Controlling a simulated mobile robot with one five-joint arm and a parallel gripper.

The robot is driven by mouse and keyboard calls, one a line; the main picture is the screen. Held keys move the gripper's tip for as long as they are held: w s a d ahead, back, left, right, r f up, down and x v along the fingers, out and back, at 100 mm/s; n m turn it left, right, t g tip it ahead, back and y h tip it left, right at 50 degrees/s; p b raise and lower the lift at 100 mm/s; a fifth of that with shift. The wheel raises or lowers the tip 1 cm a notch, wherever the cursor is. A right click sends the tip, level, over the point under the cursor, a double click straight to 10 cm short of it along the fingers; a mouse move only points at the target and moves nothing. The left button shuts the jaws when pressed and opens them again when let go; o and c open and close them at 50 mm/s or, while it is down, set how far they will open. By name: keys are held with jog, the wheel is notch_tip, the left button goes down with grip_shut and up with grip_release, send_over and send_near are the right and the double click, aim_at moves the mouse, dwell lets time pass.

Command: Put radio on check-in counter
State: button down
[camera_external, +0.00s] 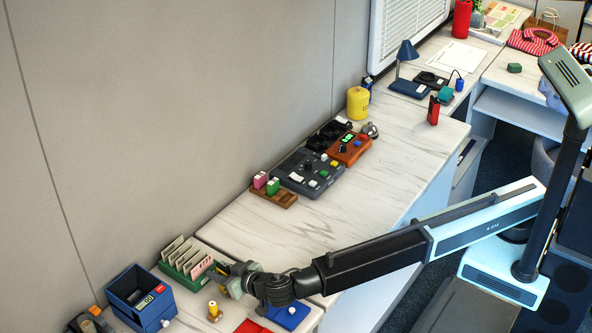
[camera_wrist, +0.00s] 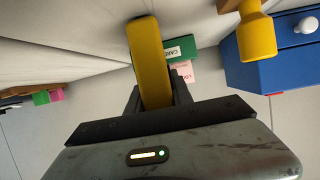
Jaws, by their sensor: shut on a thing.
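My gripper (camera_external: 240,280) is low over the near end of the marble-topped counter (camera_external: 300,218), beside the green card holder. In the wrist view, my gripper (camera_wrist: 156,100) is shut on a long yellow thing (camera_wrist: 147,50) that stands up from between the jaws. I cannot tell whether it is the radio; it is hard to make out in the external view. A red handheld device with a dark top (camera_external: 433,111) stands on the counter's far end. An orange device with a green display (camera_external: 348,148) lies near the wall. Which surface is the check-in counter is unclear.
A green card holder (camera_external: 186,258), blue drawer box (camera_external: 142,297) and yellow-handled stamp (camera_external: 213,311) stand near my gripper. A blue pad (camera_external: 288,315) lies below my arm. Dark console (camera_external: 308,173) and yellow canister (camera_external: 357,103) line the wall. The counter's middle is mostly bare.

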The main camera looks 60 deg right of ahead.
jog(key=shift+f, duration=0.3)
jog(key=c, duration=1.1)
grip_release()
jog(key=shift+r, duration=0.1)
jog(key=p+v, duration=0.1)
jog(key=v, duration=0.2)
jog(key=p+v, duration=0.1)
jog(key=v, duration=0.3)
jog(key=shift+s+a+r+p, duration=0.2)
jog(key=shift+s+a+p, duration=0.05)
jog(key=shift+p, duration=0.1)
jog(key=shift+s, duration=0.2)
jog(key=shift+o, duration=0.3)
